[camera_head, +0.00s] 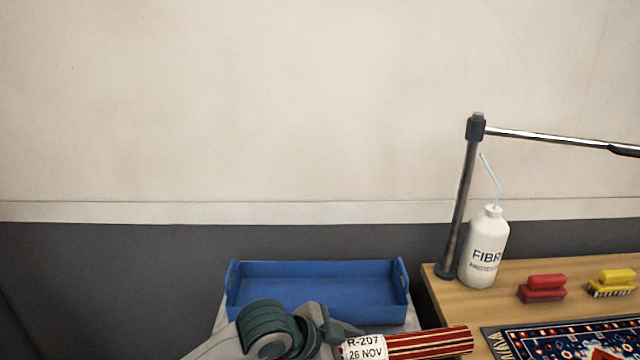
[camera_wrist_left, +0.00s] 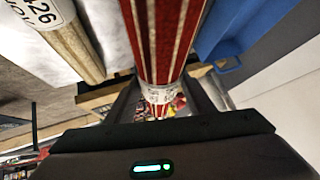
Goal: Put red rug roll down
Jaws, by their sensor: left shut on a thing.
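A red rug roll with cream stripes (camera_wrist_left: 165,40) runs up the middle of the left wrist view, between the fingers of my left gripper (camera_wrist_left: 160,98). The gripper is shut on it. A second striped roll (camera_wrist_left: 72,42), with a white label reading "26", lies to the left, outside the fingers. In the head view a red striped roll (camera_head: 430,343) labelled "R-207 26 NOV" shows at the bottom edge, just right of my left wrist. My left fingertips are hidden in the head view. My right gripper is not in view.
An empty-looking blue tray (camera_head: 318,283) stands behind my left wrist. The wooden table (camera_head: 440,292) at right holds a white bottle (camera_head: 484,250), a red brush (camera_head: 542,288), a yellow brush (camera_head: 611,284) and a patterned rug (camera_head: 560,340). A metal post (camera_head: 463,200) rises by the bottle.

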